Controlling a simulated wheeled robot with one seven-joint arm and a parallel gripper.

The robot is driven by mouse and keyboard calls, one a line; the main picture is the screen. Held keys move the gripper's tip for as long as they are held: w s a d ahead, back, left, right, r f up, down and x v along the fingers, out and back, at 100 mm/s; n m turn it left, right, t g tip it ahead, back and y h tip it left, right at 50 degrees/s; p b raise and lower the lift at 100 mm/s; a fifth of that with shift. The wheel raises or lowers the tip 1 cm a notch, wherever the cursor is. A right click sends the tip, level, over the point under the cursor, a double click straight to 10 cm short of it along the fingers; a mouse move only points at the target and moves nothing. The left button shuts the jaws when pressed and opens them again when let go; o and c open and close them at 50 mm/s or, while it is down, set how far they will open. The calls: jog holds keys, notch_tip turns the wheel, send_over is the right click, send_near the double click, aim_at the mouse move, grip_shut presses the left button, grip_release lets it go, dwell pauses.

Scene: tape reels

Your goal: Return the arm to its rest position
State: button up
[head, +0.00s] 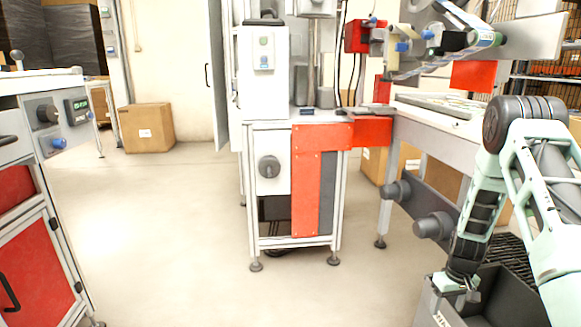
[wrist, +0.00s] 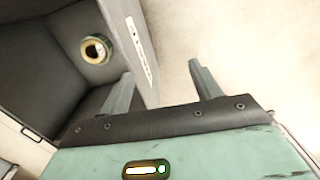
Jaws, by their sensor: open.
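My arm (head: 545,190) is folded at the right side of the head view, with its forearm pointing down. My gripper (head: 458,290) hangs at the wall of a grey bin (head: 505,283). One finger shows against the bin wall and the other against the pale floor. A tape reel (wrist: 97,48), with a green rim and a pale core, lies in the bin, apart from the fingers.
A machine stand with a red panel (head: 310,180) stands in the middle. A conveyor table (head: 440,140) is behind my arm. A cabinet with red doors (head: 35,250) is at the left. A cardboard box (head: 146,127) sits at the back. The floor (head: 170,230) between is clear.

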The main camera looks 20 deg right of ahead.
jog(key=shift+w+a, duration=0.1)
jog(key=shift+w, duration=0.3)
jog(key=shift+w, duration=0.1)
jog(key=w+a+r+n+y, duration=0.1)
jog(key=a+r, duration=0.5)
jog(key=a, duration=0.4)
jog(key=w+a+r+n, duration=0.2)
jog(key=a+r, duration=0.4)
jog(key=a, duration=0.3)
jog(key=w+a+r+n+y, duration=0.1)
jog(key=a+r, duration=0.5)
jog(key=a, duration=0.4)
jog(key=s+a+r+n, duration=0.2)
jog(key=s+a+r, duration=0.35)
jog(key=a, duration=0.35)
jog(key=s+a+r+n+h, duration=0.1)
jog(key=s+a+r+n, duration=0.2)
jog(key=s, duration=0.6)
jog(key=s+a+r+n, duration=0.1)
jog(key=s+a+r, duration=0.3)
jog(key=s, duration=0.5)
notch_tip(320, 180, up, 37)
jog(key=a+p, duration=0.1)
jog(key=p, duration=3.8)
jog(key=shift+a, duration=0.2)
